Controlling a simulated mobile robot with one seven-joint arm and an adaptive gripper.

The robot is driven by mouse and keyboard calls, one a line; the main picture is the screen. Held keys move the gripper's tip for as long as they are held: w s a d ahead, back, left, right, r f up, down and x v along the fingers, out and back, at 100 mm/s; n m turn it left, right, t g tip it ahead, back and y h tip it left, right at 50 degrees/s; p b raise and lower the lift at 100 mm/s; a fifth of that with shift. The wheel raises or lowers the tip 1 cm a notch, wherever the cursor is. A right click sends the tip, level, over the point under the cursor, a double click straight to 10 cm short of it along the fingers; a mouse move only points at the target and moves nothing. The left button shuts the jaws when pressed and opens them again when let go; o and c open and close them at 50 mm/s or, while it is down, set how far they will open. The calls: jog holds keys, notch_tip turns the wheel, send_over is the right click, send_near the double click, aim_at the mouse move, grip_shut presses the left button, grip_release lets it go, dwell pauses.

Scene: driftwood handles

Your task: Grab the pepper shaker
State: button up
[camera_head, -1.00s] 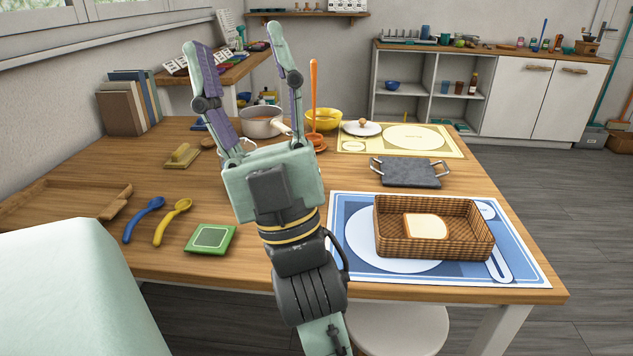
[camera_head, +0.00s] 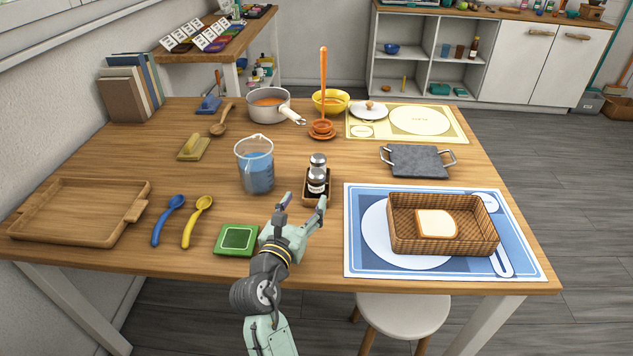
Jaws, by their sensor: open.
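Two shakers with metal tops stand in a small wooden caddy (camera_head: 306,190) near the middle of the table. The front shaker (camera_head: 317,181) looks dark with a pale label. The rear shaker (camera_head: 318,161) is partly hidden behind it. I cannot tell for sure which one is the pepper shaker. My gripper (camera_head: 305,201) is open and empty, its fingers pointing away toward the caddy. The fingertips appear just in front of the caddy, and the right finger overlaps its front in the picture. I cannot tell whether they touch.
A measuring jug (camera_head: 255,168) of blue liquid stands left of the caddy. A blue placemat (camera_head: 356,262) with a bread basket (camera_head: 470,243) lies to the right. A green square item (camera_head: 237,239) lies left of my gripper.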

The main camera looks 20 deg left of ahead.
aim_at(314, 185)
jog(key=w+p, duration=0.2)
jog(key=w, duration=0.7)
jog(key=shift+w, duration=0.3)
jog(key=shift+a, duration=0.1)
jog(key=c, duration=1.3)
